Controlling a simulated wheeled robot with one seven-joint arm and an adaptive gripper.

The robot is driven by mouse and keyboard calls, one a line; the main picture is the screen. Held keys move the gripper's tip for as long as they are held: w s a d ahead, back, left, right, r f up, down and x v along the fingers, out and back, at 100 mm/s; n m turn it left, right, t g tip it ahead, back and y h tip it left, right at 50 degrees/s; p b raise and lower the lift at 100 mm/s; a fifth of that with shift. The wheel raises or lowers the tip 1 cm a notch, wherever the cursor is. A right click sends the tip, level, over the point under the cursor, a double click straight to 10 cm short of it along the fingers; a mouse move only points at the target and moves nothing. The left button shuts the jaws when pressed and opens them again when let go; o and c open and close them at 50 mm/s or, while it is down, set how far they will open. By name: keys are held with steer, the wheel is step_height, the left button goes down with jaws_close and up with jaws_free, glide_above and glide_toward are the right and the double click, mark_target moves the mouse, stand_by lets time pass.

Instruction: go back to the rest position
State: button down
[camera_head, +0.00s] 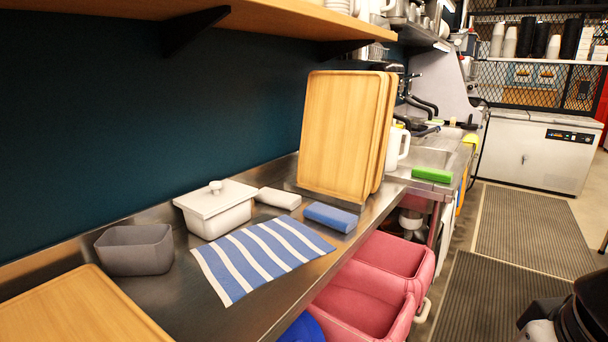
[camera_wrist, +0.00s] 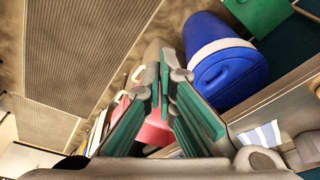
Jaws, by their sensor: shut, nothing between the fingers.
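My gripper (camera_wrist: 168,78) shows in the wrist view with its green-padded fingers close together at the tips and nothing held between them. It hangs in the open, apart from any object, with the floor and the pink bins (camera_wrist: 152,132) beyond it. In the head view the fingers are not visible; only a dark and pale part at the bottom right corner shows, which seems to be mine.
The steel counter (camera_head: 185,290) holds a grey tub (camera_head: 135,250), a white lidded container (camera_head: 216,212), a striped cloth (camera_head: 262,255), a blue block (camera_head: 330,217) and upright wooden trays (camera_head: 338,135). Pink bins (camera_head: 372,290) stand below its edge. A blue lidded bin (camera_wrist: 225,62) is right of my fingers. Floor mats (camera_head: 515,300) lie clear.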

step_height(320, 180, up, 14)
steer(key=s+t+p, duration=0.1)
steer(key=s+p, duration=0.1)
steer(key=p, duration=0.9)
steer(key=shift+r+t+p, duration=0.2)
steer(key=shift+t+p, duration=0.2)
steer(key=shift+d, duration=0.1)
